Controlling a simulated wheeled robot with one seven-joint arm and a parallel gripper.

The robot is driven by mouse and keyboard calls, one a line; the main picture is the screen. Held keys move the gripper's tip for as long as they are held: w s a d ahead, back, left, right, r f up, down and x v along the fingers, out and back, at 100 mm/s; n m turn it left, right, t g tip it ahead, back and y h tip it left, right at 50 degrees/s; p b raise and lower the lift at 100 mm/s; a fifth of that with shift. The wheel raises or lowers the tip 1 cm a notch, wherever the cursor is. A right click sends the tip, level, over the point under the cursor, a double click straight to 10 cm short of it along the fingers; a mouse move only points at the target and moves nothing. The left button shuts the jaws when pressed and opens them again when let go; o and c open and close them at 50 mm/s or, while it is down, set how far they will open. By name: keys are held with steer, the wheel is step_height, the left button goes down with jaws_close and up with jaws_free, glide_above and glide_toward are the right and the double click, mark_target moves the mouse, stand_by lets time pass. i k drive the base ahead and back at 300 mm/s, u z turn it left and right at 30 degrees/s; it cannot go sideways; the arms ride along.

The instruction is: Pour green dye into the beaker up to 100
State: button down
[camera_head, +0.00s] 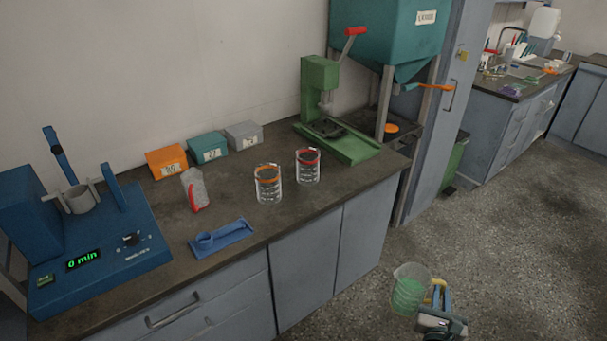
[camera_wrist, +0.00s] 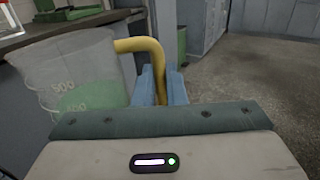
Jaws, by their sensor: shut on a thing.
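My gripper (camera_head: 440,298) is at the lower right of the head view, out over the floor in front of the bench. Its blue fingers are shut on the yellow handle of a clear measuring jug (camera_head: 408,289). The jug holds green dye and looks close to upright. In the wrist view the jug (camera_wrist: 75,75) is at the left, with marks on its wall and green liquid low in it. Two clear beakers stand on the bench, one with an orange band (camera_head: 268,185) and one with a red band (camera_head: 308,167). Both look empty, and their marks are too small to read.
The dark bench (camera_head: 235,220) also bears a blue shaker (camera_head: 85,235) reading 0 min, orange, teal and grey boxes (camera_head: 208,148), a red-and-clear container (camera_head: 194,190), a blue holder (camera_head: 222,238) and a green press (camera_head: 335,130). A teal hopper (camera_head: 390,40) stands behind. The floor at right is clear.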

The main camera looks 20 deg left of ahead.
mark_target(267, 176)
steer(key=u, duration=0.9)
